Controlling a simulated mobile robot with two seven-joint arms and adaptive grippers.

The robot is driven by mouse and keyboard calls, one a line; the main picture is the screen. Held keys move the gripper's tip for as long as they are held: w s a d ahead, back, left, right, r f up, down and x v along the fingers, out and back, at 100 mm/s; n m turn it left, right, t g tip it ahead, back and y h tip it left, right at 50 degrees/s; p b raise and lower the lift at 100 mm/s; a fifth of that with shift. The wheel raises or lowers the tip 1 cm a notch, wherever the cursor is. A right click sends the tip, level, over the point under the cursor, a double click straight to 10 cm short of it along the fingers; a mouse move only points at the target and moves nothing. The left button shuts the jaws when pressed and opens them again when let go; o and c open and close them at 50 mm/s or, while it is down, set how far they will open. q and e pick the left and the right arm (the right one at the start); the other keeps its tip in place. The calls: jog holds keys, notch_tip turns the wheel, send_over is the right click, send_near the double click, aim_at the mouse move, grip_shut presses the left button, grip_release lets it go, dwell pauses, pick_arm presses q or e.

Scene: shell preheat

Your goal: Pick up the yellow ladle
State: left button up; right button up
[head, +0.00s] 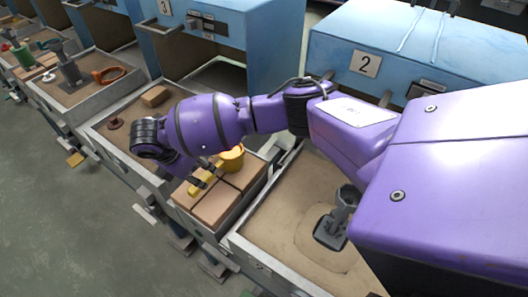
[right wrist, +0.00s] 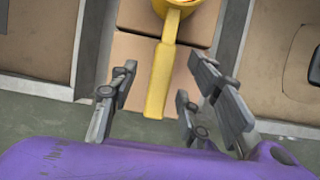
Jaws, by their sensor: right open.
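The yellow ladle (head: 231,160) lies on the tan blocks between two sand trays, its round bowl toward the back right and its handle toward the front left. In the right wrist view the ladle's handle (right wrist: 160,85) points down the picture, and its bowl is cut off by the top edge. My right gripper (right wrist: 159,78) is open, with its grey fingers apart on either side of the handle. In the head view the right gripper (head: 206,174) is small and partly hidden by my purple arm. My left gripper is not in view.
The tan blocks (head: 213,207) sit in a metal-rimmed tray. A grey tool (head: 346,203) stands in the sand tray to the right. A loose block (head: 155,96) and a dark red piece (head: 114,123) lie in the tray to the left. Blue cabinets (head: 440,45) stand behind.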

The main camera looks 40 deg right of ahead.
aim_at(206, 176)
jog(key=x, duration=0.2)
jog(key=shift+s+d+f, duration=0.2)
jog(key=shift+f, duration=0.2)
jog(key=shift+x, duration=1.25)
jog(key=shift+w+d+f, duration=0.1)
jog(key=shift+f, duration=0.15)
jog(key=shift+c, duration=0.2)
jog(key=c, duration=0.8)
grip_shut()
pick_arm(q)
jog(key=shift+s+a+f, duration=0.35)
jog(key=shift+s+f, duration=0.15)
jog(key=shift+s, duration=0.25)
pick_arm(e)
jog(key=shift+w+r, duration=0.1)
